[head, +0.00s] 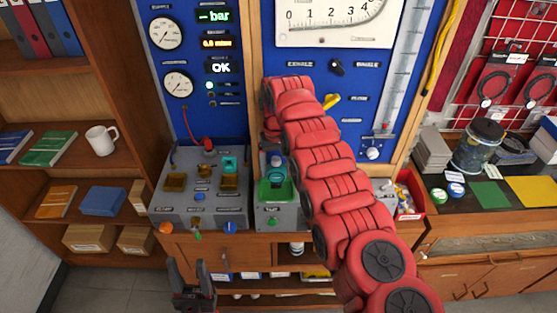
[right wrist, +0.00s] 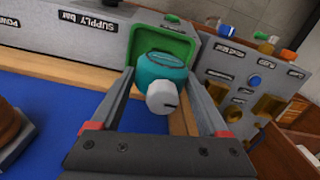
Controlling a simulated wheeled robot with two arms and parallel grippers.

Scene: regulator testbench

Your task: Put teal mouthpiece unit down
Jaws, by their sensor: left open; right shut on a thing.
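The teal mouthpiece unit (right wrist: 160,72), with a pale grey round port, sits between the fingers of my right gripper (right wrist: 163,80) in the right wrist view. The gripper is shut on it. The green tray (right wrist: 186,46) is right behind and around the unit; I cannot tell if the unit touches its floor. In the head view, the unit (head: 277,172) shows over the green tray (head: 264,198), and my red right arm hides most of the right gripper. My left gripper (head: 193,268) is open and empty, low at the front, below the bench.
A grey fixture box (head: 172,212) with amber blocks and a teal piece stands left of the tray. A blue gauge panel (head: 190,120) rises behind. A red bin (head: 408,208) is right of my arm. Shelves with a white mug (head: 103,140) are at left.

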